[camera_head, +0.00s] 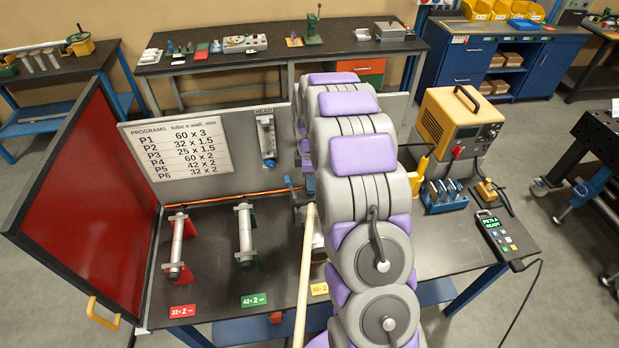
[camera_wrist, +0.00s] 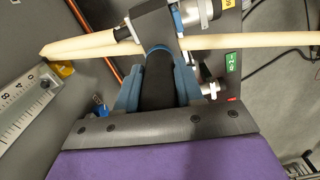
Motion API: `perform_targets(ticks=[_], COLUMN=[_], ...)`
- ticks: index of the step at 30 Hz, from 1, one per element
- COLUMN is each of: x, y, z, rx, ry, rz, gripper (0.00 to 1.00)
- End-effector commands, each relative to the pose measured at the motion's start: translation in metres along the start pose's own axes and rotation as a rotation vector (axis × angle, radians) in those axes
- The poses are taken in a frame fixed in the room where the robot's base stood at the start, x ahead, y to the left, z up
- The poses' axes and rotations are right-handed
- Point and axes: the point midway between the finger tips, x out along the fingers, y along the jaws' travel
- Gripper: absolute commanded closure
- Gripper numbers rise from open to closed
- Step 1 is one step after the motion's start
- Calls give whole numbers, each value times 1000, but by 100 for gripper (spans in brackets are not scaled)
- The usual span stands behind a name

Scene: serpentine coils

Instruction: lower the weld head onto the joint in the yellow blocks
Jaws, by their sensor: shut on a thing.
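My gripper (camera_wrist: 158,62) has its blue fingers shut on the black handle of the weld head (camera_wrist: 152,22) in the wrist view. The head's grey body reaches past the fingertips at the top of the picture. A silver tube (camera_wrist: 205,9) lies close beside the head; I cannot tell whether they touch. A yellow 60x2 tag (camera_head: 319,289) marks the place at the bench front. In the head view my arm covers most of the weld head and that tube. The yellow blocks and the joint are not clearly visible.
A cream hose (camera_head: 305,275) runs from the head across the bench. Tubes in red blocks (camera_head: 177,247) and green blocks (camera_head: 245,235) stand left. The yellow power unit (camera_head: 458,122) and pendant (camera_head: 494,232) are right.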

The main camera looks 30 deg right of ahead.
Motion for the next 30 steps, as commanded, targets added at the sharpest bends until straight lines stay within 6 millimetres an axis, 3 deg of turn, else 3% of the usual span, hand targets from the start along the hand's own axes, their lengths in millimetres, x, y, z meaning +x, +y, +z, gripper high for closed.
perform_targets(ticks=[19,30], x=[-3,-2], y=[-4,-2], z=[-10,-5], rx=[0,1], ry=[-4,2], rz=[6,3], gripper=[100,100])
